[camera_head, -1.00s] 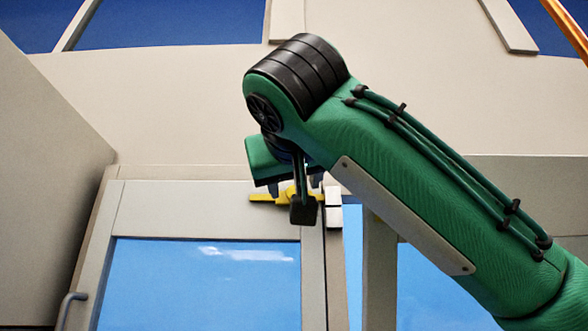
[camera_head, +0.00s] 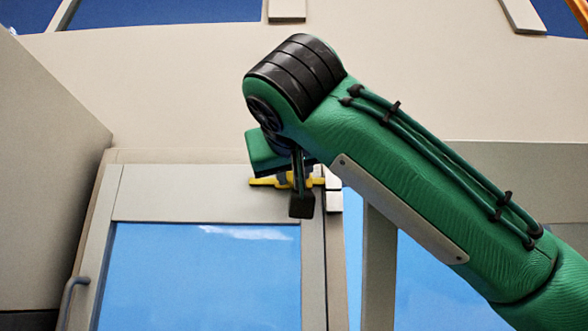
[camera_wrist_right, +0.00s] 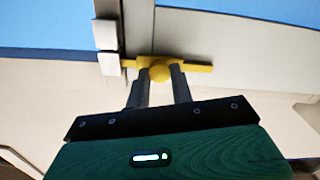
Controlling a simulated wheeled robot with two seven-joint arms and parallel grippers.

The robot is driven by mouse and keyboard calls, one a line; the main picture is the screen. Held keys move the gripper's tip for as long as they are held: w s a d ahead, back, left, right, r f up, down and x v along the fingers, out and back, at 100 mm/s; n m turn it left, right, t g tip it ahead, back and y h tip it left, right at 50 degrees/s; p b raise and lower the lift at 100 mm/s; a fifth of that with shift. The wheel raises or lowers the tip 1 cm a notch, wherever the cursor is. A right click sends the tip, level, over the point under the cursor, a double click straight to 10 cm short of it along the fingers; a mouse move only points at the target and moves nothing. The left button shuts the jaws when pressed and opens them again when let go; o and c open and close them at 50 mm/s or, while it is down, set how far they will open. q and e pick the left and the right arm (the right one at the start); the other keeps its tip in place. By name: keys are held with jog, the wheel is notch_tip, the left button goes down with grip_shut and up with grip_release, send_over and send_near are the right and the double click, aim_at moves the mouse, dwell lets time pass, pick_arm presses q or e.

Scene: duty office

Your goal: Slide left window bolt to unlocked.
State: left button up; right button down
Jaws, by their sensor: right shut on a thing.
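The yellow window bolt (camera_head: 262,182) lies horizontally along the top of the pale window frame. In the head view its right end reaches the edge of the white catch blocks (camera_head: 334,201). My right gripper (camera_head: 293,181) is at the bolt, partly hidden behind its own wrist parts. In the right wrist view, which shows the scene upside down, the two fingers (camera_wrist_right: 160,82) are shut on the round knob of the bolt (camera_wrist_right: 195,67). The catch blocks (camera_wrist_right: 106,62) stand at the bolt's left end there. My left gripper is not in view.
The window pane (camera_head: 200,275) fills the area below the bolt. A grey handle (camera_head: 73,292) sits at the lower left of the frame. A pale panel (camera_head: 50,160) juts out at the left.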

aim_at(268, 180)
jog(key=a+b, duration=0.1)
jog(key=a, duration=0.2)
jog(key=shift+a, duration=0.4)
jog(key=shift+d, duration=0.2)
jog(key=c, duration=1.6)
grip_release()
jog(key=shift+a, duration=0.1)
jog(key=o, duration=0.4)
jog(key=shift+a, duration=0.25)
jog(key=shift+s, duration=0.1)
